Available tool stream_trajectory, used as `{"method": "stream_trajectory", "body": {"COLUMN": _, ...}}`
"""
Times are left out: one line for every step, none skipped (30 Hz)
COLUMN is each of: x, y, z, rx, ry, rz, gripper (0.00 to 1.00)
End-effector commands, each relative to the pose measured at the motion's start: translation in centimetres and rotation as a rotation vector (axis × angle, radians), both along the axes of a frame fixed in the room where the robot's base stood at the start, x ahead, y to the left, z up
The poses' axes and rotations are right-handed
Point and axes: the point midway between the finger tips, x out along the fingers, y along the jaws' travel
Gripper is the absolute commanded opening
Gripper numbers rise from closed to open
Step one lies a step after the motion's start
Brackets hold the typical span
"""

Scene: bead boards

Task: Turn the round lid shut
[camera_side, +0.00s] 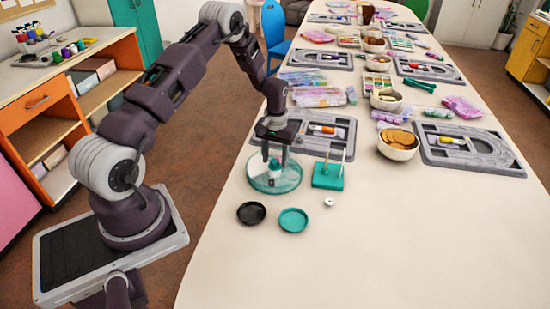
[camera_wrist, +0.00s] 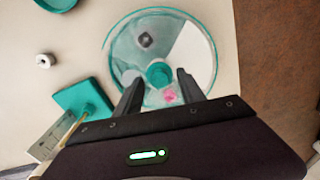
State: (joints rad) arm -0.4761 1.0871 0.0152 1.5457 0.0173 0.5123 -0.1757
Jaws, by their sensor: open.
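The round container with its lid (camera_side: 258,183) stands on the near left part of the table. It is clear and teal, with a teal rim. In the wrist view the round lid (camera_wrist: 128,52) has a teal knob (camera_wrist: 159,73) at its middle and a pale wedge-shaped sector (camera_wrist: 192,45) at the right. A small dark piece (camera_wrist: 147,40) and a pink piece (camera_wrist: 170,95) show within the circle. My gripper (camera_side: 276,158) points down over the lid, its fingers open, one on each side of the knob. I cannot tell whether they touch it.
A teal block with upright pegs (camera_side: 328,180) stands close to the right of the container. A black dish (camera_side: 251,213), a teal dish (camera_side: 293,220) and a small white ring (camera_side: 329,202) lie in front. Grey bead boards (camera_side: 320,142) and bowls (camera_side: 398,152) fill the table behind.

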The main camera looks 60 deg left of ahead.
Motion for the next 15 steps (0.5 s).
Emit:
{"method": "stream_trajectory", "body": {"x": -0.01, "y": 0.0, "z": -0.22, "rx": 0.0, "ry": 0.0, "rz": 0.0, "gripper": 0.47}}
{"method": "stream_trajectory", "body": {"x": -0.01, "y": -0.01, "z": -0.27, "rx": 0.0, "ry": 0.0, "rz": 0.0, "gripper": 0.47}}
{"method": "stream_trajectory", "body": {"x": 0.0, "y": 0.0, "z": -0.29, "rx": 0.0, "ry": 0.0, "rz": 0.0, "gripper": 0.47}}
{"method": "stream_trajectory", "body": {"x": 0.0, "y": 0.0, "z": -0.28, "rx": 0.0, "ry": 0.0, "rz": 0.0, "gripper": 0.47}}
{"method": "stream_trajectory", "body": {"x": 0.0, "y": 0.0, "z": -0.26, "rx": 0.0, "ry": 0.0, "rz": 0.0, "gripper": 0.47}}
{"method": "stream_trajectory", "body": {"x": 0.0, "y": 0.0, "z": -0.25, "rx": 0.0, "ry": 0.0, "rz": 0.0, "gripper": 0.47}}
{"method": "stream_trajectory", "body": {"x": -0.01, "y": -0.01, "z": -0.25, "rx": 0.0, "ry": 0.0, "rz": 0.0, "gripper": 0.47}}
{"method": "stream_trajectory", "body": {"x": 0.0, "y": -0.02, "z": -0.24, "rx": 0.0, "ry": 0.0, "rz": 0.0, "gripper": 0.43}}
{"method": "stream_trajectory", "body": {"x": 0.0, "y": -0.02, "z": -0.24, "rx": 0.0, "ry": 0.0, "rz": 0.0, "gripper": 0.35}}
{"method": "stream_trajectory", "body": {"x": -0.01, "y": -0.02, "z": -0.23, "rx": 0.0, "ry": 0.0, "rz": 0.0, "gripper": 0.29}}
{"method": "stream_trajectory", "body": {"x": -0.01, "y": -0.02, "z": -0.23, "rx": 0.0, "ry": 0.0, "rz": 0.0, "gripper": 0.23}}
{"method": "stream_trajectory", "body": {"x": -0.01, "y": -0.02, "z": -0.22, "rx": 0.0, "ry": 0.0, "rz": 0.0, "gripper": 0.15}}
{"method": "stream_trajectory", "body": {"x": -0.01, "y": -0.02, "z": -0.22, "rx": 0.0, "ry": 0.0, "rz": 0.0, "gripper": 0.09}}
{"method": "stream_trajectory", "body": {"x": -0.01, "y": -0.02, "z": -0.22, "rx": 0.0, "ry": 0.0, "rz": 0.0, "gripper": 0.04}}
{"method": "stream_trajectory", "body": {"x": -0.01, "y": -0.02, "z": -0.22, "rx": 0.0, "ry": 0.0, "rz": 0.0, "gripper": 0.0}}
